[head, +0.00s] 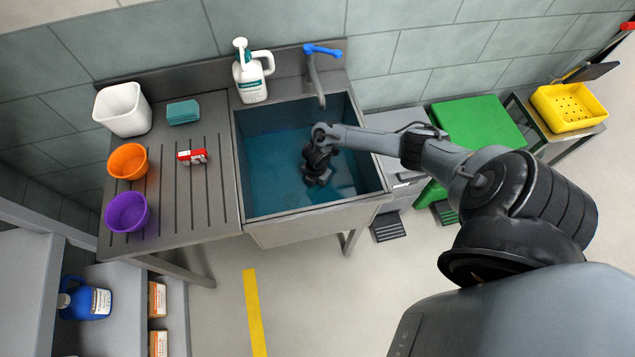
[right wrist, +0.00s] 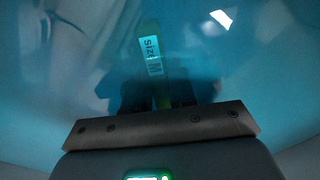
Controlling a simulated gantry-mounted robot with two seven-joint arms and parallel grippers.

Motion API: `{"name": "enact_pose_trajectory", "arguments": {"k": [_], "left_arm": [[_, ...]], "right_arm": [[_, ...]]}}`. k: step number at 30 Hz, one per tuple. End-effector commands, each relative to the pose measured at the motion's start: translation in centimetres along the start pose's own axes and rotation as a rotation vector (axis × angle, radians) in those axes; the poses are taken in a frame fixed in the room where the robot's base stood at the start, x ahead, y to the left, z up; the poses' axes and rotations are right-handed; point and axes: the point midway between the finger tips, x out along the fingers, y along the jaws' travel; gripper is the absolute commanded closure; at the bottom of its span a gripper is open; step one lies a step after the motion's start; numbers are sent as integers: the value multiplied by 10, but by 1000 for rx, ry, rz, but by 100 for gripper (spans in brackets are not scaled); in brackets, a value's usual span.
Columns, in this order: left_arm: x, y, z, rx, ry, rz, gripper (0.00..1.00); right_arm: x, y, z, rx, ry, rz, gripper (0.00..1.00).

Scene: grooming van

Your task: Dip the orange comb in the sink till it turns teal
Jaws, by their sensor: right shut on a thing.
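The sink (head: 348,202) is a steel basin with blue-teal liquid in it. My right gripper (head: 317,176) reaches down into the sink, at or in the liquid. In the right wrist view the gripper (right wrist: 160,100) is dark and shut on a narrow upright strip with a "Size M" label, which I take for the comb (right wrist: 150,40). Through the teal liquid the strip looks greenish to teal, and its true colour is hard to tell. Its teeth do not show. In the head view the gripper hides the comb. My left gripper is out of view.
A blue-handled tap (head: 316,75) and a white pump jug (head: 252,75) stand behind the sink. The drainboard (head: 222,200) holds a white bin (head: 122,110), orange bowl (head: 128,161), purple bowl (head: 126,212), teal sponge (head: 183,112) and red-white item (head: 192,156).

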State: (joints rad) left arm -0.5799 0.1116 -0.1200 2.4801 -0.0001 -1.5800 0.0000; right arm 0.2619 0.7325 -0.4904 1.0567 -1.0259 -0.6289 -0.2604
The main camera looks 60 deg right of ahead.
Motion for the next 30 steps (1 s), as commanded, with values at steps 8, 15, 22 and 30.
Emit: {"name": "enact_pose_trajectory", "arguments": {"k": [8,15,22,30], "left_arm": [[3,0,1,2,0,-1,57],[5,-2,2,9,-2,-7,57],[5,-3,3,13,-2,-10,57],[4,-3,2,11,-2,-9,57]], "right_arm": [[0,9,-10,1,1,1,99],[0,17,-18,1,1,1,99],[0,19,-20,0,0,0,99],[0,17,-18,0,0,0,99]]}}
